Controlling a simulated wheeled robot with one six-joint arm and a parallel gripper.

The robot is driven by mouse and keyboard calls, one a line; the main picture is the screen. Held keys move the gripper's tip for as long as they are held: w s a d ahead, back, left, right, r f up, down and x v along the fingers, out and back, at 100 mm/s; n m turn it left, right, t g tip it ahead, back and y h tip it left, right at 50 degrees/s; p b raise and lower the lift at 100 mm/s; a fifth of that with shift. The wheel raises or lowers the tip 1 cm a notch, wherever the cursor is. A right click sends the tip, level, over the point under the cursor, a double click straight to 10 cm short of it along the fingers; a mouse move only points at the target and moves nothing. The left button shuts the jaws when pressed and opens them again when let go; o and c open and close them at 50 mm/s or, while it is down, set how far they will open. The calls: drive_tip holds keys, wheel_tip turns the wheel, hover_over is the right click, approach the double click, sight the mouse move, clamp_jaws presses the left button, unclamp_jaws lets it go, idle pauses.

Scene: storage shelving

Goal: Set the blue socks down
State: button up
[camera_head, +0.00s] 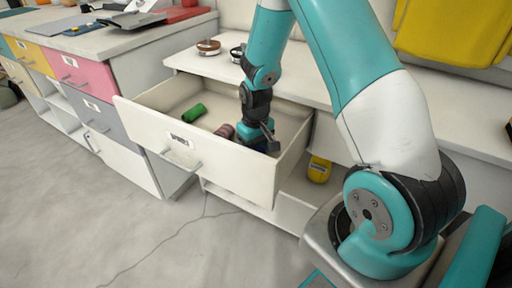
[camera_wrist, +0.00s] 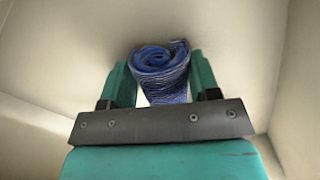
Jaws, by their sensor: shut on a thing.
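The rolled blue socks (camera_wrist: 160,72) sit between the two teal fingers of my gripper (camera_wrist: 163,80) in the wrist view, with the pale drawer surface behind them. My gripper is shut on them. In the head view my gripper (camera_head: 262,142) is inside the open white drawer (camera_head: 205,150), near its right side. Only a little dark blue shows there beside the gripper. I cannot tell whether the socks touch the drawer bottom.
A green roll (camera_head: 194,113) and a dull red roll (camera_head: 224,131) lie in the drawer, the red one close to my gripper. The drawer walls surround the gripper. A yellow item (camera_head: 319,169) stands on the shelf below, right of the drawer. Open floor (camera_head: 120,225) lies in front.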

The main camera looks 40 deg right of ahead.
drive_tip(key=shift+f, duration=0.15)
drive_tip(key=o, duration=0.9)
wheel_tip(320, 180, up, 12)
drive_tip(key=p, duration=0.2)
drive_tip(key=s+a+r+n+y, duration=0.1)
drive_tip(key=s+a+r+n, duration=0.15)
drive_tip(key=a+r, duration=0.35)
drive_tip(key=s+a+r+n+y, duration=0.1)
drive_tip(key=s+a+r, duration=0.3)
drive_tip(key=a, duration=0.4)
drive_tip(key=s+a+r+n, duration=0.1)
drive_tip(key=s+a, duration=0.2)
drive_tip(key=s, duration=0.1)
drive_tip(key=s+a+r+n+y, duration=0.1)
drive_tip(key=s+a+r, duration=0.1)
drive_tip(key=s, duration=0.3)
drive_tip(key=s+a+r+n+y, duration=0.1)
drive_tip(key=s+a+r+n, duration=0.1)
drive_tip(key=s, duration=0.3)
drive_tip(key=shift+a+r, duration=0.25)
drive_tip(key=shift+a, duration=0.6)
